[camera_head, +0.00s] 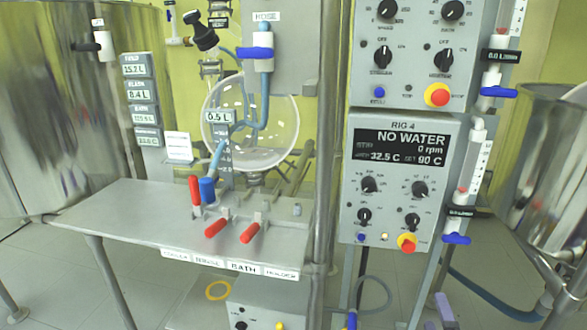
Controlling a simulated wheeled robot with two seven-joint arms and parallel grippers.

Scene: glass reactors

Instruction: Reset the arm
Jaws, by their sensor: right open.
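I do not make out my right gripper clearly in the head view. A small purple-grey piece (445,309) shows low at the right, and I cannot tell whether it belongs to my right arm. Nothing is seen held. My left gripper is not in view. No arm of mine clearly reaches over the bench or the panels.
A steel bench (130,215) with red-handled valves (216,228) and a blue-ended hose (208,190) stands before a round glass vessel (270,125). A control panel (400,185) reads "NO WATER". Shiny steel vessels flank left (60,110) and right (535,165).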

